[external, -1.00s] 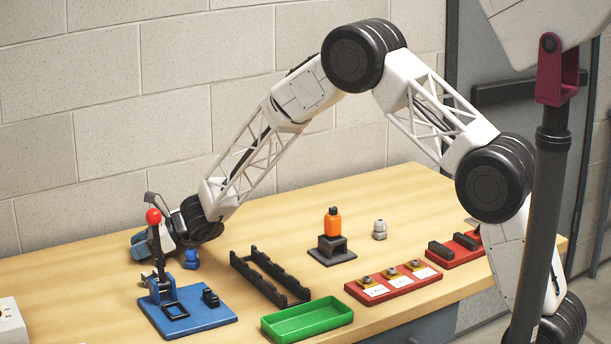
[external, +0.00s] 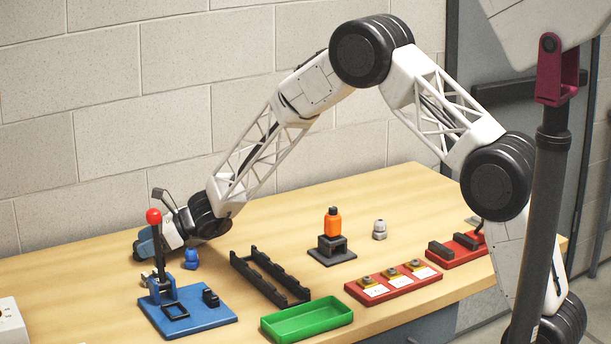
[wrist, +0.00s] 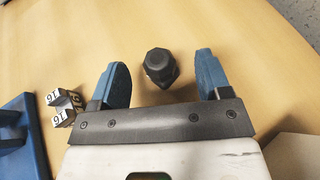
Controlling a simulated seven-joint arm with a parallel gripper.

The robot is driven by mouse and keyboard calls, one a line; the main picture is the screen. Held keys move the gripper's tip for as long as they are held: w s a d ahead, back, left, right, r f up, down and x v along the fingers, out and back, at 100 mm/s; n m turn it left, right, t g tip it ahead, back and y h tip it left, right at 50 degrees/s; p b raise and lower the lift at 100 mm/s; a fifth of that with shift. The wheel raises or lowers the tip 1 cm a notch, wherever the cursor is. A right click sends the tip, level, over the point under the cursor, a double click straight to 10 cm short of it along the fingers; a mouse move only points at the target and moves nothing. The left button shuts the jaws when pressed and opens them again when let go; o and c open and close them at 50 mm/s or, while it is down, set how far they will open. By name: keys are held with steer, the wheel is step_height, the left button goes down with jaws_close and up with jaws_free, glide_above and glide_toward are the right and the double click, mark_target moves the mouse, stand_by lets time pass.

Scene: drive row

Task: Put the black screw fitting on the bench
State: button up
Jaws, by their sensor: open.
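In the wrist view the black screw fitting (wrist: 160,66) has a faceted dark top and appears to be on the wooden bench (wrist: 262,75). My gripper (wrist: 162,61) is open, with one blue finger on each side of the fitting and a visible gap to both. In the external view my gripper (external: 148,246) is low over the far left of the bench (external: 95,258), behind the blue lever press. The black fitting is hidden there.
Small blocks marked 16 (wrist: 62,116) lie left in the wrist view. A black rack (external: 268,280) and green tray (external: 307,321) are further right.

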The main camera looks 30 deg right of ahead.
step_height(320, 180, up, 7)
steer(key=shift+s+d+r, duration=0.2)
steer(key=shift+d, duration=0.15)
stand_by(0.8)
steer(key=s+d+r+n+g+h, duration=0.2)
steer(key=s+d+r+n, duration=0.4)
steer(key=s+d+r, duration=0.45)
steer(key=s+d+r+n+g+h, duration=0.1)
steer(key=s+d+r+n+h, duration=0.1)
steer(key=s+d+r+n, duration=0.8)
steer(key=s+d+f+n+h, duration=0.1)
steer(key=s+d+n+h, duration=0.2)
steer(key=s+d, duration=1.1)
steer(key=s+d+f+n+h, duration=0.2)
steer(key=s+d+h, duration=0.3)
steer(key=s+d, duration=0.8)
steer(key=s+n, duration=0.1)
steer(key=s, duration=0.7)
steer(key=shift+d+f+h, duration=0.3)
steer(key=shift+d+h, duration=0.1)
